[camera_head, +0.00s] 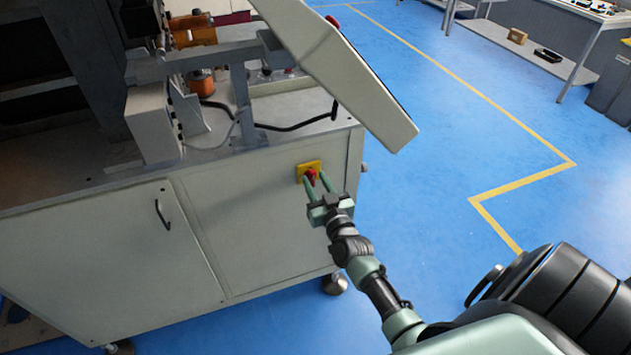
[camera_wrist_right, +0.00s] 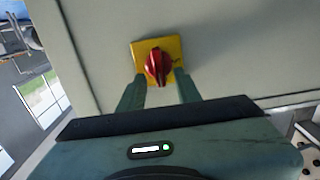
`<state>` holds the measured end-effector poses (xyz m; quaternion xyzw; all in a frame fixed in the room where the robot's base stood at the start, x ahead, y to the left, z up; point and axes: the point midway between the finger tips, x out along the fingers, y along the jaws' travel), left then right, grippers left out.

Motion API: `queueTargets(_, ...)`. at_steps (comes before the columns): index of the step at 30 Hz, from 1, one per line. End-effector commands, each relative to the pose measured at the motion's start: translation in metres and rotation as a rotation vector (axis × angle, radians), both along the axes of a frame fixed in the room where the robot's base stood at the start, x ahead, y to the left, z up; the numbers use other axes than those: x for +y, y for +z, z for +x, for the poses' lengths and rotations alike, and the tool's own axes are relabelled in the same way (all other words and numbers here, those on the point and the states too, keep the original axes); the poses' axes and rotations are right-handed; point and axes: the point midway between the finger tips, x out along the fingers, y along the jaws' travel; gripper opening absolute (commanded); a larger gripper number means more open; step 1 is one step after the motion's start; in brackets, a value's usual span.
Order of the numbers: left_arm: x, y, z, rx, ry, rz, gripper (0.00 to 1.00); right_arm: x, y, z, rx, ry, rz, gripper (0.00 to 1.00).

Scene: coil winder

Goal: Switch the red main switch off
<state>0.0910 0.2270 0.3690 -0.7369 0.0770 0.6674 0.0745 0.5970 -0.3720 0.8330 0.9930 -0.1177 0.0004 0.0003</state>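The red main switch (camera_head: 311,175) is a rotary knob on a yellow plate (camera_head: 303,167), on the side panel of the grey machine cabinet. In the right wrist view the red knob (camera_wrist_right: 157,65) stands out from the yellow plate (camera_wrist_right: 174,47) and looks slightly tilted from the plate's upright. My right gripper (camera_head: 317,182) is at the switch, its fingers apart with the knob between or just beyond their tips. In the right wrist view the fingertips (camera_wrist_right: 160,80) are on both sides of the knob's lower end; I cannot tell whether they touch it. My left gripper is not in view.
The machine cabinet (camera_head: 240,235) has a door handle (camera_head: 162,214) to the left. A tilted panel (camera_head: 350,80) overhangs above the switch. The blue floor (camera_head: 420,190) to the right is clear, with yellow lines. A workbench (camera_head: 580,20) stands at the back right.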

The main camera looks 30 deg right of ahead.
Motion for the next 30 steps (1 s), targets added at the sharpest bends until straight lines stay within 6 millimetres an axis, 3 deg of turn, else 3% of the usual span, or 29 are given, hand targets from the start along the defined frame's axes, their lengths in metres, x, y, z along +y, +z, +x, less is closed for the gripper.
queueTargets(9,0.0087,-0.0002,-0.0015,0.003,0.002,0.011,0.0,-0.001,-0.0004,0.0037,0.001,0.0,0.0,0.34)
queueTargets(13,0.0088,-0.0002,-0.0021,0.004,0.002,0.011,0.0,-0.001,-0.0005,0.0035,0.001,0.0,0.0,0.0)
queueTargets(30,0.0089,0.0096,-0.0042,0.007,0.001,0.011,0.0,0.0008,0.0009,0.0038,0.031,0.0,-0.115,0.0)
